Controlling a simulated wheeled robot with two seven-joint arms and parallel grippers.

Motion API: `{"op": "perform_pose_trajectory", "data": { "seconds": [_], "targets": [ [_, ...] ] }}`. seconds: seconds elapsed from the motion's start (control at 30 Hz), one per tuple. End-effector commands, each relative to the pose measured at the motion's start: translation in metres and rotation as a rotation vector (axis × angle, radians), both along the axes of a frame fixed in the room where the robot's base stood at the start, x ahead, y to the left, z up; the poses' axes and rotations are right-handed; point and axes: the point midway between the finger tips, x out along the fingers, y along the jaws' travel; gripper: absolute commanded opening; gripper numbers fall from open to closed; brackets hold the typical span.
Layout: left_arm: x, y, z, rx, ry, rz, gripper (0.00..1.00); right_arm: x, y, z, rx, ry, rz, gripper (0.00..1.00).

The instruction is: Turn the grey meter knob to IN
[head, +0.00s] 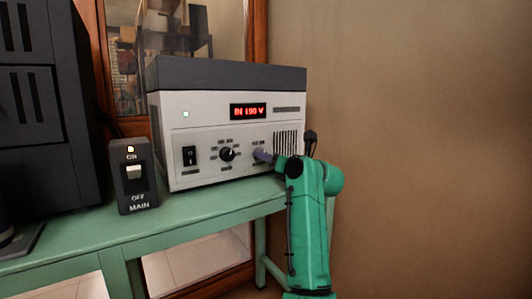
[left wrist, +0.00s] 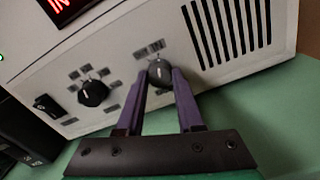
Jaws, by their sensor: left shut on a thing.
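The grey meter knob (left wrist: 160,72) sits on the front panel of the light grey power unit (head: 180,115), below labels too small to read. Its white pointer mark shows, but I cannot tell which label it lines up with. My left gripper (head: 264,156) is shut on this knob; in the left wrist view its purple fingers (left wrist: 160,80) stand on either side of it. In the head view the fingers hide most of the knob. The red display (head: 248,111) reads IN 1.90 V. My right gripper is in neither view.
A black selector knob (head: 227,154) with labels around it sits left of the grey knob, and a black rocker switch (head: 189,156) is further left. A MAIN switch box (head: 133,176) stands on the green table (head: 90,238). A dark cabinet (head: 35,100) is at left.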

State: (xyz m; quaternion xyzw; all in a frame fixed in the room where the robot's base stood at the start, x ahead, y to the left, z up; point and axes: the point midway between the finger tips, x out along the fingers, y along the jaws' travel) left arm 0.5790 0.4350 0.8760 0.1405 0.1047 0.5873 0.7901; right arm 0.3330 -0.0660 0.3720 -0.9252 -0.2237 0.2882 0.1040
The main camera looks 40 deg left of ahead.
Motion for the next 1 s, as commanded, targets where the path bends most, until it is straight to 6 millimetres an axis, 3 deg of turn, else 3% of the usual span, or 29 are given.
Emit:
{"op": "perform_pose_trajectory", "data": {
  "seconds": [0.43, 0.47, 0.53, 0.87, 1.0],
  "targets": [
    [0.0, 0.0, -0.001, 0.003, 0.015, 0.001, 0.0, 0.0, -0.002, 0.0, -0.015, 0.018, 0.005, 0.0],
    [0.0, 0.0, -0.001, 0.003, 0.015, 0.001, 0.4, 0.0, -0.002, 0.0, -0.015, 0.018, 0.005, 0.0],
    [0.0, 0.0, -0.001, 0.003, 0.015, 0.001, 0.66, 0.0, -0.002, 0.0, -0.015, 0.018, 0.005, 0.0],
    [0.0, -0.001, -0.001, 0.003, 0.013, -0.001, 0.66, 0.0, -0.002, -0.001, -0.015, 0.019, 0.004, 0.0],
    [-0.003, -0.015, -0.003, 0.003, 0.012, -0.003, 0.66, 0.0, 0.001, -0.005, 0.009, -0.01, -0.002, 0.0]
  ]
}}
